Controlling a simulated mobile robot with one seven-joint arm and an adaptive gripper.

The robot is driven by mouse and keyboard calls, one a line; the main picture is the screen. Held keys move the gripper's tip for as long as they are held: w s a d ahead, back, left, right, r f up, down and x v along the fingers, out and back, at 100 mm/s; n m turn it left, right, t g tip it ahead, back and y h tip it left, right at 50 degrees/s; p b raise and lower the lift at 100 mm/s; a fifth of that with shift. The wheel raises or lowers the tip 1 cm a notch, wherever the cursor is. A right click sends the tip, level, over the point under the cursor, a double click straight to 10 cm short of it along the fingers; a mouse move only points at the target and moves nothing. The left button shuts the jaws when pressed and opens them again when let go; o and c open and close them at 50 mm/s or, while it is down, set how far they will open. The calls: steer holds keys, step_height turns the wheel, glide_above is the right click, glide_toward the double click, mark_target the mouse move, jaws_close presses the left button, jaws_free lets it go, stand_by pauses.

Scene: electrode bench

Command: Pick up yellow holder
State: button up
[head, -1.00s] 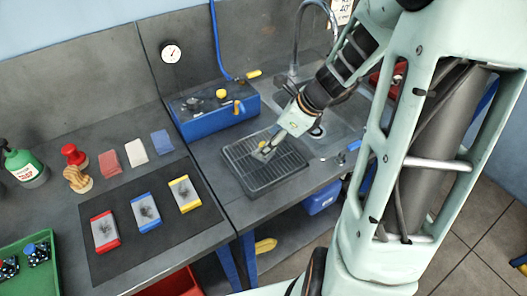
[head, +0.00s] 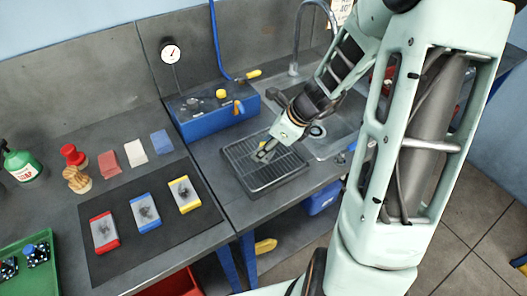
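The yellow holder (head: 184,194) is a small pale block with yellow ends and a dark smudge on its grey top. It lies flat at the right end of a row on the dark mat (head: 140,258), in the head view. My gripper (head: 263,155) is above the black drain rack (head: 262,183), to the right of the yellow holder and well apart from it. The fingers are small in the picture, and I cannot tell whether they are open or shut. I see nothing held between them.
A blue holder (head: 145,213) and a red holder (head: 104,233) lie left on the mat. Red, white and blue pads (head: 135,151), a wooden brush (head: 77,179) and a green bottle (head: 22,164) stand behind. A blue box (head: 214,115) and a faucet (head: 294,69) are at the back; a green tray (head: 28,277) is front left.

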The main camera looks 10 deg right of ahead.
jaws_close()
steer(key=shift+r, duration=0.1)
